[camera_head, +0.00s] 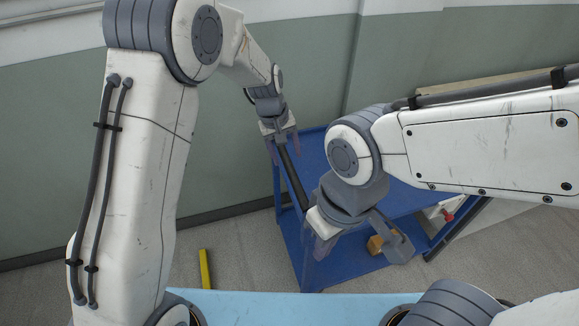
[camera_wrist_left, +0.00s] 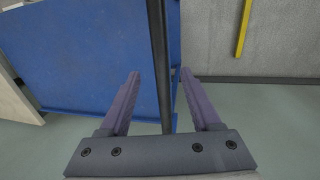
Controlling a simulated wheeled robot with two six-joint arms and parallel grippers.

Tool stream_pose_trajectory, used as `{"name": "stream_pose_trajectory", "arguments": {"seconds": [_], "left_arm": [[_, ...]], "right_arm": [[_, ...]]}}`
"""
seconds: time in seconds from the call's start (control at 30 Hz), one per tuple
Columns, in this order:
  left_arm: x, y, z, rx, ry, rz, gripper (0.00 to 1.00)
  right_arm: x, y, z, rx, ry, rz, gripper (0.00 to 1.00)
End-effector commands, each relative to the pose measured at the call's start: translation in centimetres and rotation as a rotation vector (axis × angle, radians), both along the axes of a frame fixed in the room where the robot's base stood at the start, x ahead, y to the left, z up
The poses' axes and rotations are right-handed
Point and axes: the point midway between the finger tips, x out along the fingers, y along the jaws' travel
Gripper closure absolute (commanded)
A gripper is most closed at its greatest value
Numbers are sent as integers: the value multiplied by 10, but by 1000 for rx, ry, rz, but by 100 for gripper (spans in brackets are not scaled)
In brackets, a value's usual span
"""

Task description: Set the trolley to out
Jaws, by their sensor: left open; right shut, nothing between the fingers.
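The blue trolley (camera_head: 317,145) stands in the middle right of the head view, with an upper deck and a lower shelf. Its dark handle bar (camera_head: 294,178) runs along the left end; it also crosses the left wrist view (camera_wrist_left: 160,45). My left gripper (camera_head: 284,153) is open at the far part of the bar. In the left wrist view the bar passes between its purple fingers, with gaps on both sides. My right gripper (camera_head: 321,250) is shut and empty, in front of the trolley's near left corner. My right arm hides part of the deck.
A small orange-brown block (camera_head: 376,246) shows low on the trolley. A red knob (camera_head: 447,215) is at its right. A yellow floor strip (camera_head: 205,269) lies to the left. A light blue surface (camera_head: 290,304) is nearest me. The green-grey wall (camera_head: 310,65) stands behind.

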Motion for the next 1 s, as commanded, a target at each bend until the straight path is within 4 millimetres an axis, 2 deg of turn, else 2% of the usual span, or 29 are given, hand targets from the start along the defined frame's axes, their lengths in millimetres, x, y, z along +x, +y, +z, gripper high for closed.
{"name": "stream_pose_trajectory", "arguments": {"seconds": [0.1, 0.23, 0.8, 0.9, 0.97, 1.0], "left_arm": [[0, 3, 17, -1, -3, 1, 36], [-2, 5, 28, -1, -1, 1, 36], [-5, 5, 33, 1, -1, -8, 36], [-22, -2, 44, 8, -8, -64, 36], [-43, -9, 55, 16, -13, -129, 36], [-62, -14, 64, 23, -18, -185, 36]], "right_arm": [[0, 0, -6, 0, 0, 0, 100], [0, 0, -7, 0, 0, 0, 100], [0, 0, -7, 0, 0, 0, 100], [0, 0, -7, 0, 0, 0, 100], [0, 0, -8, 0, 0, 0, 100], [0, 0, -8, 0, 0, 0, 100]]}}
